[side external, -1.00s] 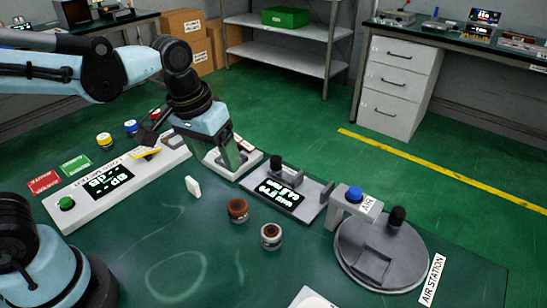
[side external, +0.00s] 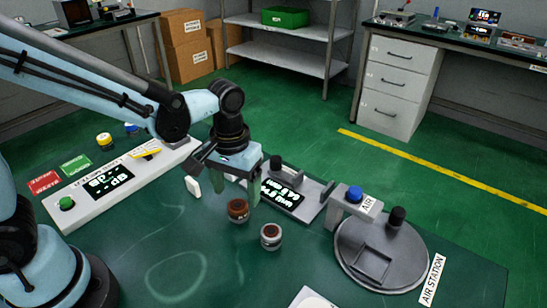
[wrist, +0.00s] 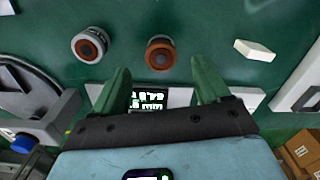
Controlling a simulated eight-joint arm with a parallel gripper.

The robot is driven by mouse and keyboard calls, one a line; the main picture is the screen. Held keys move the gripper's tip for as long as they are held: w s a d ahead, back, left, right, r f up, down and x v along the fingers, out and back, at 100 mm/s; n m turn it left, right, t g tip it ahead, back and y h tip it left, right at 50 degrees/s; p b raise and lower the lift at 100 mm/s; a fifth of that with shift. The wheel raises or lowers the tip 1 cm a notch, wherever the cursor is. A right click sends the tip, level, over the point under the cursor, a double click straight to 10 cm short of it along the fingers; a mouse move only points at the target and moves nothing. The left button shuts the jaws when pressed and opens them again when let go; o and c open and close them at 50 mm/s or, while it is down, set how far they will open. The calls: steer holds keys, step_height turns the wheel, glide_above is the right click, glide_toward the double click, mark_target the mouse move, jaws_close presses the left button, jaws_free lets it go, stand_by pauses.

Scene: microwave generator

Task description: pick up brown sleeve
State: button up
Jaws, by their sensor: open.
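The brown sleeve (side external: 238,211) is a short reddish-brown cylinder standing upright on the green table. In the wrist view it (wrist: 160,53) lies just beyond the gap between the fingertips, roughly centred. My gripper (side external: 238,196) is open and empty, close behind and above the brown sleeve in the side view. In the wrist view its two green fingers (wrist: 160,72) are spread apart, with nothing between the tips. Exact fingertip height above the table is hard to tell.
A small white block (side external: 193,186) lies to the left. A grey device with a display (side external: 298,198) sits behind, and the air station (side external: 405,255) is at right. The table front is mostly clear.

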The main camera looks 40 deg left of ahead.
mark_target(238, 205)
steer(key=shift+f, duration=2.8)
steer(key=c, duration=1.2)
steer(key=shift+o, duration=0.2)
steer(key=shift+r, duration=0.15)
